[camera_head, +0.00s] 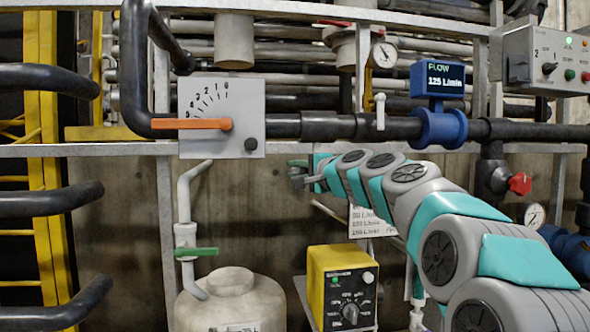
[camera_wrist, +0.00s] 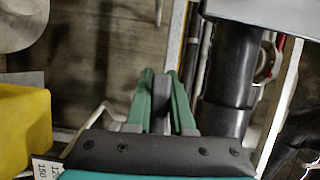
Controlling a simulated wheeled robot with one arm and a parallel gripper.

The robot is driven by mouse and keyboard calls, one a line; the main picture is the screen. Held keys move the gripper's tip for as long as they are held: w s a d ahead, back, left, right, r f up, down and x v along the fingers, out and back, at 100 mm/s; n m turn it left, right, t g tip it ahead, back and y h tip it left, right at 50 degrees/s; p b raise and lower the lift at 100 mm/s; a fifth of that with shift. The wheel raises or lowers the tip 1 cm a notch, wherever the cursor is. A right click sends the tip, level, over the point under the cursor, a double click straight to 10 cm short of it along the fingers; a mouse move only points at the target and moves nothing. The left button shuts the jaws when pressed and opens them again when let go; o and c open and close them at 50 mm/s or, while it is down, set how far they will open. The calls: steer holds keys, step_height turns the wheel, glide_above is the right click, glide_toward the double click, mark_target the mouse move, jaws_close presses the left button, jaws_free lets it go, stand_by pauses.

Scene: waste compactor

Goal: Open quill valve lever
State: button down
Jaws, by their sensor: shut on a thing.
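An orange lever (camera_head: 190,124) lies level across a pale plate with a number scale (camera_head: 222,95), pointing left from its pivot; no quill label is legible. My gripper (camera_head: 297,174) is apart from it, below the black pipe and to the lower right of the plate. In the wrist view the green fingers (camera_wrist: 162,100) are close on either side of a dark grey piece (camera_wrist: 159,112); I cannot tell what it is. The orange lever is not seen in the wrist view. A green lever (camera_head: 196,251) sits on the white pipe at lower left.
The black pipe (camera_head: 285,126) runs above my gripper and shows at right in the wrist view (camera_wrist: 228,85). A blue flow meter (camera_head: 438,126) sits on it. A yellow box (camera_head: 330,260) and a white tank (camera_head: 232,300) stand below. Open space lies before the concrete wall.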

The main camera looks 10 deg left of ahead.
steer(key=w+d+f+n+g+h+b, duration=0.1)
steer(key=d+f+n+h, duration=0.5)
steer(key=n, duration=0.7)
steer(key=shift+w+f+h+b, duration=0.15)
steer(key=shift+w+h+b, duration=0.3)
steer(key=shift+h, duration=0.25)
steer(key=shift+d, duration=0.1)
stand_by(0.3)
steer(key=c, duration=0.8)
jaws_free()
steer(key=shift+s, duration=0.1)
